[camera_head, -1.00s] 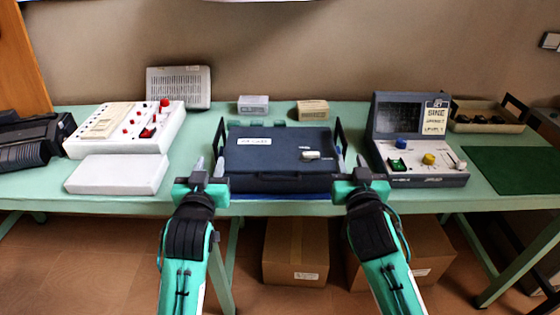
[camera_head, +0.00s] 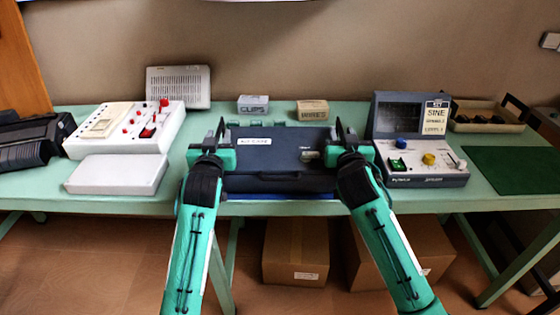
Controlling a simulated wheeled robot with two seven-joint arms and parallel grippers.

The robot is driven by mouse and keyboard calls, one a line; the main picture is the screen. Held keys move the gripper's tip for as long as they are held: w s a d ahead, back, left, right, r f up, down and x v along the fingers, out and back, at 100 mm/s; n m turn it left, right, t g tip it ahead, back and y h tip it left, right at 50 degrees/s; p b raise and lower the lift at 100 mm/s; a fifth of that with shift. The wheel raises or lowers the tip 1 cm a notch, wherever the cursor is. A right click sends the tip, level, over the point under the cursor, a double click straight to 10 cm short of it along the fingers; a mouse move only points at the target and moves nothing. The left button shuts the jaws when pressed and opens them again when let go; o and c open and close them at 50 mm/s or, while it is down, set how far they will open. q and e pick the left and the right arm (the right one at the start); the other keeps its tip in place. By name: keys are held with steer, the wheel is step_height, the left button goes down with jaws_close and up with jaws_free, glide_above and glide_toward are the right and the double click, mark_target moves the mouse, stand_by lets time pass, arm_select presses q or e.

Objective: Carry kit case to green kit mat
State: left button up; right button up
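The kit case (camera_head: 275,160) is a flat dark blue case with a white label on its lid. It lies on the middle of the table, with a dark upright handle at each side. The green kit mat (camera_head: 515,170) lies flat and empty at the right end of the table. My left gripper (camera_head: 218,140) is at the left side of the case, by its left handle. My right gripper (camera_head: 342,142) is at the right side, by its right handle. The fingers overlap the dark handles, so I cannot tell whether either has closed.
A grey instrument (camera_head: 425,178) with a screen stands between the case and the mat. A tray (camera_head: 488,128) is behind the mat. A white box (camera_head: 118,174) and a white control panel (camera_head: 150,135) are left of the case. Two small boxes, clips (camera_head: 253,104) and wires (camera_head: 312,110), stand behind it.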

arm_select(q)
steer(key=shift+c, duration=0.4)
arm_select(e)
steer(key=shift+c, duration=0.4)
arm_select(q)
jaws_close()
arm_select(e)
jaws_close()
steer(key=shift+r, duration=0.1)
